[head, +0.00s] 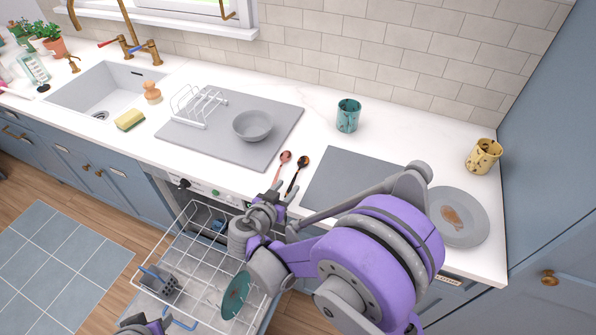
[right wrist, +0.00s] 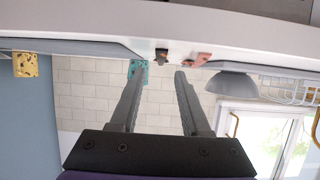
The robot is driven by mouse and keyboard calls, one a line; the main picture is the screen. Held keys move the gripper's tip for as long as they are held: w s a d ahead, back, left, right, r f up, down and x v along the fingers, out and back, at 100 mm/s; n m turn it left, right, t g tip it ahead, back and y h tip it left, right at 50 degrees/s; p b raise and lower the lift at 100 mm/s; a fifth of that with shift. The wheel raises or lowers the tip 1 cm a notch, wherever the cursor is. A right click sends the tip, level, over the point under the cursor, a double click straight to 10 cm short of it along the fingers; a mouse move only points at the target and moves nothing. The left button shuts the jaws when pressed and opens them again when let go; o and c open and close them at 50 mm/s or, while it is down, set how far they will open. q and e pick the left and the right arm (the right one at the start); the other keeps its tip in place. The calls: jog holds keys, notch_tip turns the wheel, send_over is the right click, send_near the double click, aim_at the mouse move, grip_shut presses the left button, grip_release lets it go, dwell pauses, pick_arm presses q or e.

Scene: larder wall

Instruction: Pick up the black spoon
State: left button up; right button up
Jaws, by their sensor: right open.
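The black spoon (head: 298,172) lies on the white counter near its front edge, bowl toward the wall and handle toward me. A copper-pink spoon (head: 283,160) lies just left of it. My right gripper (head: 281,188) is open and empty at the counter's front edge, close to the spoons' handle ends and not touching them as far as I can see. In the right wrist view a dark end of the black spoon (right wrist: 162,56) shows between the open fingers, and the copper spoon (right wrist: 201,59) shows beside them. Part of my left gripper (head: 144,325) shows at the bottom edge; its jaws are unclear.
A grey mat (head: 190,142) holds a grey bowl (head: 253,125) and a white rack (head: 196,106). A teal cup (head: 348,115) stands behind the spoons. A grey board (head: 345,172) lies right of them. An open dishwasher rack (head: 199,262) extends below the counter.

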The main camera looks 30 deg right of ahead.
aim_at(294, 179)
jog(key=x, duration=0.5)
jog(key=shift+a, duration=0.1)
jog(key=shift+r, duration=0.1)
grip_shut()
